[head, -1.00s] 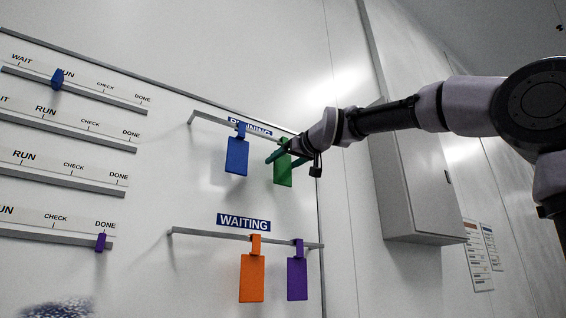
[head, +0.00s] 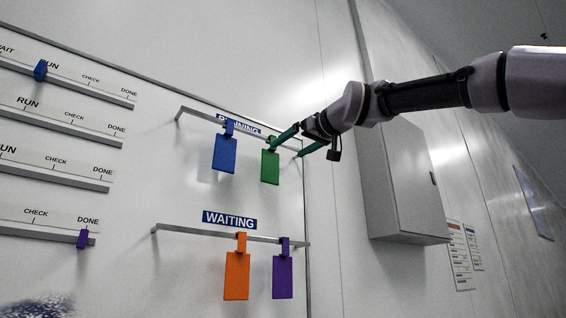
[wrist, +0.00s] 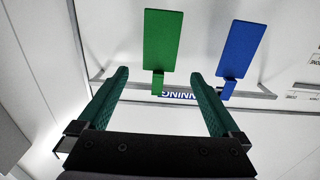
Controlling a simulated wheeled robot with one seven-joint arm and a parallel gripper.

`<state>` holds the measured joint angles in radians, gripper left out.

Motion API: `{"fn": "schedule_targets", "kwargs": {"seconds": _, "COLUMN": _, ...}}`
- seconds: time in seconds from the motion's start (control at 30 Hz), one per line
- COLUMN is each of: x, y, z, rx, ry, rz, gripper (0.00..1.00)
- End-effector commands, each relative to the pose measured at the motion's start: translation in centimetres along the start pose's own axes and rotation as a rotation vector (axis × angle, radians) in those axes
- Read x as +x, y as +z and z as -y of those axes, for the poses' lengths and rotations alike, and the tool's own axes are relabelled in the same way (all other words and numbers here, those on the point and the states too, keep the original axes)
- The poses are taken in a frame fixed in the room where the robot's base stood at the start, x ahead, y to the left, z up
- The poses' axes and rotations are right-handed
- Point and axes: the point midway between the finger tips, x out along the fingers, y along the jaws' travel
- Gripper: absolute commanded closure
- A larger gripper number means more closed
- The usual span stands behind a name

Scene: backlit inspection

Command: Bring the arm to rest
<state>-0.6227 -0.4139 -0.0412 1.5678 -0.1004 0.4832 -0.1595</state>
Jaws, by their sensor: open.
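My gripper (head: 302,143) is open and empty, to the right of the green tag in the head view. In the wrist view its two green fingers (wrist: 160,92) stand apart, with nothing between them. The green tag (head: 270,166) hangs from the RUNNING rail (head: 196,114); it also shows beyond the fingers in the wrist view (wrist: 163,42). The blue tag (head: 225,154) hangs on the same rail to its left, and shows on the right in the wrist view (wrist: 240,48).
Below, the WAITING rail (head: 190,234) holds an orange tag (head: 237,276) and a purple tag (head: 282,278). Slide rails with a blue slider (head: 40,70) and a purple slider (head: 82,239) are at left. A grey wall cabinet (head: 400,195) stands out near my arm.

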Motion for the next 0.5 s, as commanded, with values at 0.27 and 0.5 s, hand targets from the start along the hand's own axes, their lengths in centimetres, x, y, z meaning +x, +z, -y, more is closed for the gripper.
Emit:
{"fn": "schedule_targets", "kwargs": {"seconds": 0.27, "x": -0.3, "y": 0.1, "z": 0.0, "rx": 0.000, "ry": 0.001, "rz": 0.001, "gripper": 0.00}}
{"fn": "schedule_targets", "kwargs": {"seconds": 0.5, "x": -1.4, "y": 7.3, "z": -3.4, "rx": 0.077, "ry": 0.081, "rz": 0.145, "gripper": 0.00}}
